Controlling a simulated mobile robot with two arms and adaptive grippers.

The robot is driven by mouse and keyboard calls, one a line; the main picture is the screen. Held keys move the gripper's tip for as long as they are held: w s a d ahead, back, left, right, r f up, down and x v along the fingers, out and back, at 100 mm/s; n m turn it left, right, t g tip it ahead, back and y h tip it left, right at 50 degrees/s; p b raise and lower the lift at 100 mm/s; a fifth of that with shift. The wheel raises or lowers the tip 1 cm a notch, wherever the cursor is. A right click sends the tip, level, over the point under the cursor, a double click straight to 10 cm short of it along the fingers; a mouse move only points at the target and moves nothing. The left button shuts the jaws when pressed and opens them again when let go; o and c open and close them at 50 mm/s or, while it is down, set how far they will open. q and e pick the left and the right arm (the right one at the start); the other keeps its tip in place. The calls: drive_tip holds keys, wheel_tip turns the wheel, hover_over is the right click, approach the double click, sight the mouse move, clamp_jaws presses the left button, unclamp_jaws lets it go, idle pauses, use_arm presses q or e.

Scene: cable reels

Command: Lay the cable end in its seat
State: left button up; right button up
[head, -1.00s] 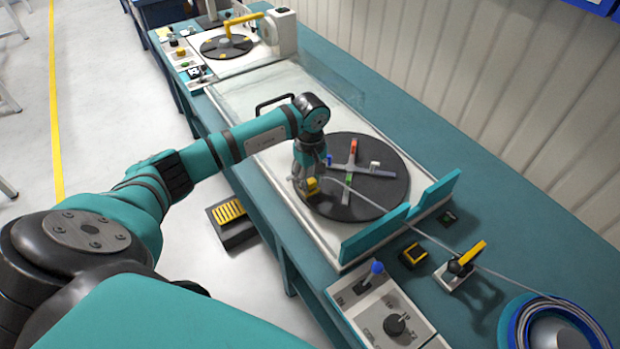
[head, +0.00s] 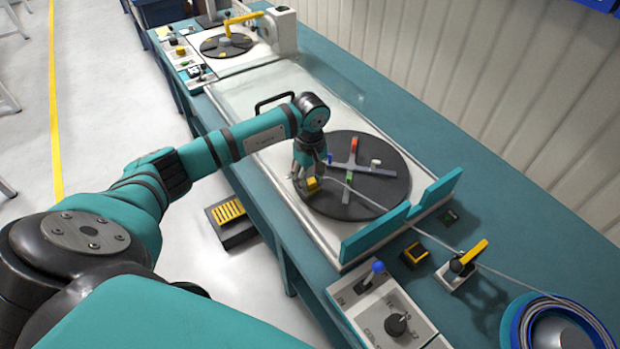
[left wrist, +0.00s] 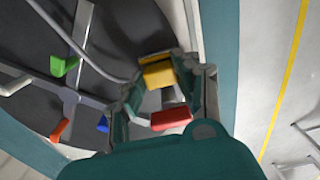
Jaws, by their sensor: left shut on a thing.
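My left gripper (head: 308,186) is low over the near left edge of the dark round disc (head: 385,203). The grey cable (head: 365,199) runs into the gripper, and the jaws are shut on its end. In the left wrist view the gripper (left wrist: 166,97) has a yellow block (left wrist: 158,74) and a red block (left wrist: 172,118) at its fingers, and the cable (left wrist: 80,46) comes in from the upper left. The fingers hide the cable tip and any seat under it. A grey cross (head: 350,168) with coloured pieces lies on the disc. My right gripper is out of view.
Two teal upright plates (head: 375,234) flank the cable where it leaves the disc. It passes a yellow-handled clamp (head: 463,262) to a blue-rimmed reel (head: 512,322). A control panel (head: 380,305) stands in front. A black handle (head: 275,101) is behind the arm.

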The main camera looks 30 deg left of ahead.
use_arm(q)
drive_tip(key=shift+f+b, duration=0.2)
drive_tip(key=shift+b, duration=0.15)
idle(0.4)
drive_tip(key=o, duration=1.1)
drive_tip(key=shift+o, duration=0.2)
drive_tip(key=o, duration=0.3)
drive_tip(key=shift+o, duration=0.2)
drive_tip(key=shift+r, duration=0.3)
drive_tip(key=shift+r+p, duration=0.35)
drive_tip(key=shift+r, duration=0.05)
drive_tip(key=shift+r, duration=0.35)
